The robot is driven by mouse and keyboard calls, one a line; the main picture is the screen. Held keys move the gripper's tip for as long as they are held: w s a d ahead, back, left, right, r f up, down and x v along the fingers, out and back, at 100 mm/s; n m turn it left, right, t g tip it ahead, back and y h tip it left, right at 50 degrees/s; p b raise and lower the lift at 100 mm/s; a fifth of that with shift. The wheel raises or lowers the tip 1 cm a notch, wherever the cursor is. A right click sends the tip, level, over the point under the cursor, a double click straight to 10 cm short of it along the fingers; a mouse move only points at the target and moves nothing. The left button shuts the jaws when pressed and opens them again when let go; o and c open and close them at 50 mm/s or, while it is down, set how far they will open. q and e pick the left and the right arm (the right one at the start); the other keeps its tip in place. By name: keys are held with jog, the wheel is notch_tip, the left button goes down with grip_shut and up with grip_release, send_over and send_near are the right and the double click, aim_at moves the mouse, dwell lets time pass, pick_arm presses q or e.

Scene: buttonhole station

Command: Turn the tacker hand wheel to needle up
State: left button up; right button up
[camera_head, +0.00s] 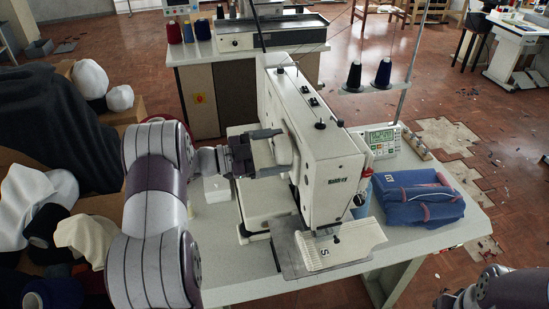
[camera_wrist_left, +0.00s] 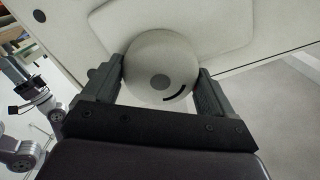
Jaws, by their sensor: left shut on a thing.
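The white tacker machine (camera_head: 318,140) stands on a pale table. Its round cream hand wheel (camera_head: 284,150) is on the side facing my left arm. In the left wrist view the wheel (camera_wrist_left: 158,55) has a grey centre disc and a dark curved mark at its lower right, with a small reddish spot beside that mark. My left gripper (camera_head: 268,152) is shut on the wheel, one finger on each side of its rim; the fingers also show in the left wrist view (camera_wrist_left: 160,76). My right gripper (camera_head: 455,299) is partly visible at the lower right, away from the machine; its jaws are unclear.
A control panel (camera_head: 381,139) with a green display and folded blue garments (camera_head: 418,195) lie right of the machine. Two dark thread cones (camera_head: 382,74) stand above on a stand. Boxes of cones and cloth (camera_head: 70,140) crowd the left. Another table (camera_head: 190,50) stands behind.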

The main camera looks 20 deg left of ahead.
pick_arm(q)
jog(key=m+b, duration=0.2)
jog(key=b, duration=0.2)
jog(key=m+b, duration=0.3)
jog(key=b, duration=0.1)
jog(key=m+b, duration=0.3)
jog(key=b, duration=0.1)
jog(key=shift+s+f+b, duration=0.1)
jog(key=shift+f+b, duration=0.3)
jog(key=shift+r+m+b, duration=0.2)
jog(key=shift+m+b, duration=0.5)
jog(key=shift+b, duration=0.2)
jog(key=o, duration=0.8)
jog(key=shift+s+r, duration=0.1)
jog(key=shift+s, duration=0.05)
jog(key=b+v, duration=0.1)
jog(key=v, duration=1.1)
jog(key=shift+s+a, duration=0.2)
jog(key=shift+a, duration=0.05)
